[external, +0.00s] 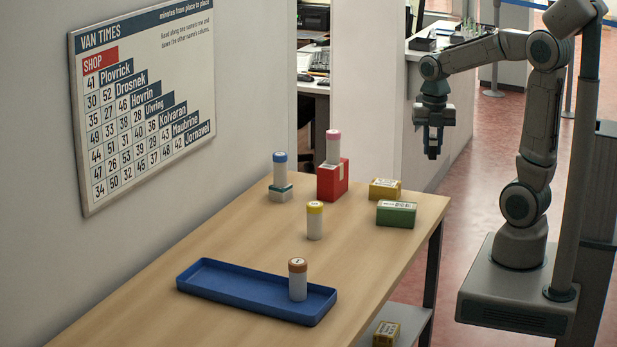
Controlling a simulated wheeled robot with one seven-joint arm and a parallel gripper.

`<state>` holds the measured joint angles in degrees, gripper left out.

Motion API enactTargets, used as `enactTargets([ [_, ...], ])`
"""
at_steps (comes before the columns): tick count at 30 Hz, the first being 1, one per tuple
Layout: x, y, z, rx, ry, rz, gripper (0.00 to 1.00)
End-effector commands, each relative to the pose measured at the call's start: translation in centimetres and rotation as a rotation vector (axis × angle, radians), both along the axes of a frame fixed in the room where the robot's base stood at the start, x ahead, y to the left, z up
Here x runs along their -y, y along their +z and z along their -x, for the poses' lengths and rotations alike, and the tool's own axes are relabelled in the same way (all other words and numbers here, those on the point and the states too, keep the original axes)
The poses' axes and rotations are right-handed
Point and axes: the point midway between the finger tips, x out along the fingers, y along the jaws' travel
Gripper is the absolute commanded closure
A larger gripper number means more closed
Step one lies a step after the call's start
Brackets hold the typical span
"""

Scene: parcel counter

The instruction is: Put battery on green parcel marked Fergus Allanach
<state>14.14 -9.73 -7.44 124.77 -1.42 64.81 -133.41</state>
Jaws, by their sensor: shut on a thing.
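The green parcel (396,216) lies near the right edge of the wooden counter, with a pale label on top that is too small to read. My gripper (433,148) points down, high to the right of and beyond the parcel, apart from it. It is shut on a small dark thing, mostly hidden by the fingers; I cannot tell for sure that it is the battery. No other thing in view is clearly a battery.
A yellow parcel (385,184) lies just behind the green one. A yellow-lidded canister (315,224) stands on the counter (245,235). A blue tray (235,285) holds another canister.

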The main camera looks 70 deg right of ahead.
Motion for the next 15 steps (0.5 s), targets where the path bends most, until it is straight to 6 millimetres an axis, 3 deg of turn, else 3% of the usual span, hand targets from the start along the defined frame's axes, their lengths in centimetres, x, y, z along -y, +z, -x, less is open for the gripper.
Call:
enactTargets([
  [9, -5.8, -4.3, -4.0, -0.007, 0.005, -0.001, 1.00],
  [15, -8.3, -6.1, -5.8, -0.004, 0.001, -0.001, 1.00],
])
